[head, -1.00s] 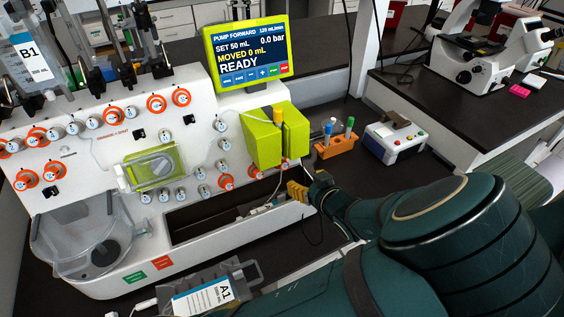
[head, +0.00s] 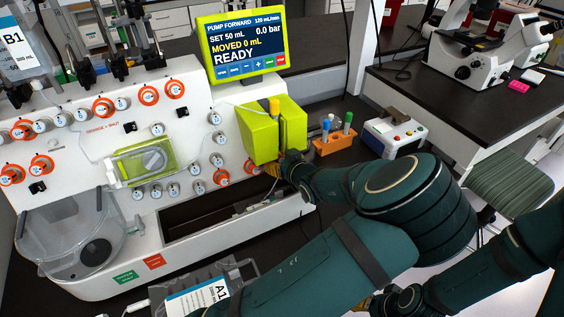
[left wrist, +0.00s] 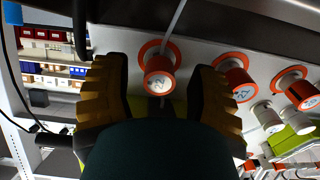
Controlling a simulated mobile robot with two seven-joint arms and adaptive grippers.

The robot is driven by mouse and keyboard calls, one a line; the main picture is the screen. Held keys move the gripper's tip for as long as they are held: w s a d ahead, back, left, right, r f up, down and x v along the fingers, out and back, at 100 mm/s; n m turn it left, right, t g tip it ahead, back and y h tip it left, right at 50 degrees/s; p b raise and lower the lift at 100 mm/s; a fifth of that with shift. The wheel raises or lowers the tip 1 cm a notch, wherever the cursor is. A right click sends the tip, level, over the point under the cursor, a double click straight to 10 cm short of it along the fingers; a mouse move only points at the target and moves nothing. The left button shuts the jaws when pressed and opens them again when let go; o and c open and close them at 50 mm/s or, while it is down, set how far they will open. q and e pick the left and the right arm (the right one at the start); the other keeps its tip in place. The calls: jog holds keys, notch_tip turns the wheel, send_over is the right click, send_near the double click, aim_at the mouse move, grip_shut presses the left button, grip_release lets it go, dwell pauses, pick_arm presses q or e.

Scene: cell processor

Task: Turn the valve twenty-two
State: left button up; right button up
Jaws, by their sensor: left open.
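Valve twenty-two (left wrist: 158,78), a white knob with an orange collar, is marked 22 in the left wrist view. My left gripper (left wrist: 159,70) is open, with one ridged yellow finger on each side of this knob. Gaps show between the knob and the fingers, so they look apart from it. In the head view my left gripper (head: 275,169) is at the machine's front panel, below the lime-green block, and hides the valve there. My right gripper (head: 375,301) shows only partly at the bottom edge; its jaws cannot be made out.
More orange-collared valves (left wrist: 236,90) stand beside it. The lime-green block (head: 262,133) sits just above my left gripper. An open trough (head: 200,226) lies below. An orange tube rack (head: 334,144) is to the right. The screen (head: 243,47) reads READY.

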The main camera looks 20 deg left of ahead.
pick_arm(q)
grip_shut()
jog(key=shift+n, duration=0.8)
grip_release()
jog(key=v, duration=1.2)
